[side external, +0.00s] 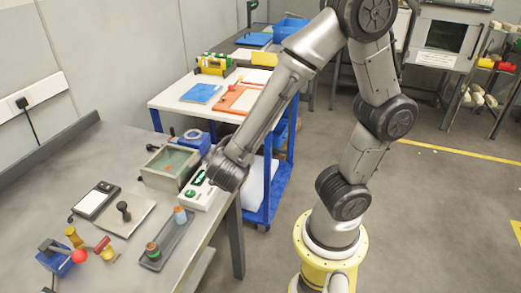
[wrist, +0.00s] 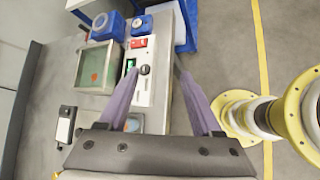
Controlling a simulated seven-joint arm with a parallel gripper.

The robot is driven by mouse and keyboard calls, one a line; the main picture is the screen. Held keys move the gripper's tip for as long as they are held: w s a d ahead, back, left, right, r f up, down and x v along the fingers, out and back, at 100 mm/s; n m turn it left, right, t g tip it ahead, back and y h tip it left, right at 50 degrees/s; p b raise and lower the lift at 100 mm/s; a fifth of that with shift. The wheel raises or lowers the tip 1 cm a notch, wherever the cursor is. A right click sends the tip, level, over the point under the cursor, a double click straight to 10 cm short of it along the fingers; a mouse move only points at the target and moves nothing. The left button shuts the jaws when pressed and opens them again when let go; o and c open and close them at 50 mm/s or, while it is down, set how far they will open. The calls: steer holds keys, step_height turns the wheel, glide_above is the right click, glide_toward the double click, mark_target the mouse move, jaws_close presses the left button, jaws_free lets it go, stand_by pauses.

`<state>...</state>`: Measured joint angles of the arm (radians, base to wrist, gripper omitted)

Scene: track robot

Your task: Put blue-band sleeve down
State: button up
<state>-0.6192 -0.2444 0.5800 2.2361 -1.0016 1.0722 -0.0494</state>
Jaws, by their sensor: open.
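A small sleeve (side external: 180,215) with a blue band and brownish body stands upright at the far end of a narrow grey tray (side external: 167,241) on the grey bench. In the wrist view a bluish round top (wrist: 133,123) shows beside my left finger, partly covered; it looks like this sleeve. A second sleeve (side external: 152,251), green and orange, stands at the near end of the tray.
A white device (side external: 199,192) with a green display stands beside the tray. A green-lined open box (side external: 169,167) and blue equipment (side external: 193,140) are behind it. Bare bench lies at the front.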

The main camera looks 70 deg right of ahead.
steer(key=s+a+r+m+t+y, duration=0.1)
steer(key=s+r+m+y, duration=0.7)
steer(key=m, duration=0.8)
step_height(320, 180, up, 2)
steer(key=shift+s+a+r+y, duration=0.1)
steer(key=shift+s+a+y, duration=0.3)
steer(key=shift+a, duration=0.15)
